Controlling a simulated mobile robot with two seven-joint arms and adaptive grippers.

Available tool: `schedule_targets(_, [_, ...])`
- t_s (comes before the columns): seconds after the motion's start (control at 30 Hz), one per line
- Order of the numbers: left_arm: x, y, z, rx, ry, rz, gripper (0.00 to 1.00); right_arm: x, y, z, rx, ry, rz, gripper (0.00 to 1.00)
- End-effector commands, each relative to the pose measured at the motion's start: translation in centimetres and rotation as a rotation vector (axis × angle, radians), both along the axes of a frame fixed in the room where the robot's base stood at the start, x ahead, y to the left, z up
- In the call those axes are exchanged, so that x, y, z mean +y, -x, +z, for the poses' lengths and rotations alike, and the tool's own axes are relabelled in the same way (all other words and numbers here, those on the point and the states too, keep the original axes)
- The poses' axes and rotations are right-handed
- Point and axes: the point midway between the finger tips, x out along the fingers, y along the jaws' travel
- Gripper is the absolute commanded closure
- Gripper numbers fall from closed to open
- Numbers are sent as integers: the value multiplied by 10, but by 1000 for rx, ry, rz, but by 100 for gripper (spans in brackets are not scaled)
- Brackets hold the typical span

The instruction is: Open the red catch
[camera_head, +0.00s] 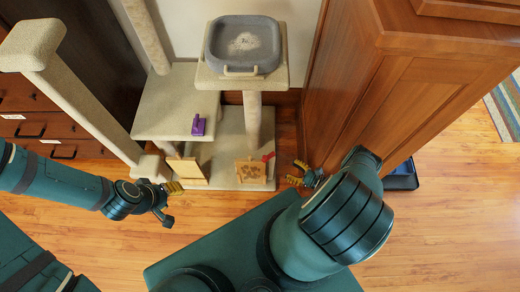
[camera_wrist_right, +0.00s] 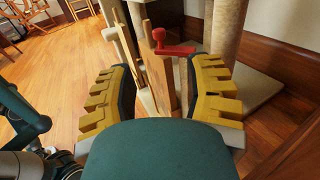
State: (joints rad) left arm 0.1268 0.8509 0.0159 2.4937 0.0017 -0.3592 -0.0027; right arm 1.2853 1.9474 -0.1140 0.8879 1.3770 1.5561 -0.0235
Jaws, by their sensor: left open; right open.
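The red catch (camera_head: 268,157) sits at the upper right edge of a small wooden panel (camera_head: 251,171) low on the cat tree. In the right wrist view the red catch (camera_wrist_right: 172,48) has a round knob and an arm pointing right. My right gripper (camera_head: 302,176) is open, a little to the right of the catch and apart from it. In its wrist view the yellow-padded fingers of my right gripper (camera_wrist_right: 160,78) stand apart, with the catch beyond them. My left gripper (camera_head: 172,202) is open and empty, left of the panels.
A second wooden panel (camera_head: 188,170) stands left of the first. A purple object (camera_head: 198,125) lies on the beige shelf (camera_head: 170,105). A grey tray (camera_head: 243,45) is on top. A wooden cabinet (camera_head: 350,90) borders the right side. The floor at left is open.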

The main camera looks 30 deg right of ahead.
Motion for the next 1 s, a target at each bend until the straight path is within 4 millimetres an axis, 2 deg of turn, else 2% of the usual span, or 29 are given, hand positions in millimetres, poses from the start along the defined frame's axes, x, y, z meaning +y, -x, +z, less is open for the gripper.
schedule_targets(0.17, [0,0,0,0,0,1,53,13,-21,1,-2,-1,5,49])
schedule_targets(0.6, [0,0,1,0,0,1,53,56,-92,0,-1,1,6,49])
schedule_targets(0.8, [0,0,0,0,0,1,53,67,-111,0,-1,1,5,49])
schedule_targets(1.0, [0,0,0,0,0,1,53,69,-116,0,0,1,2,49])
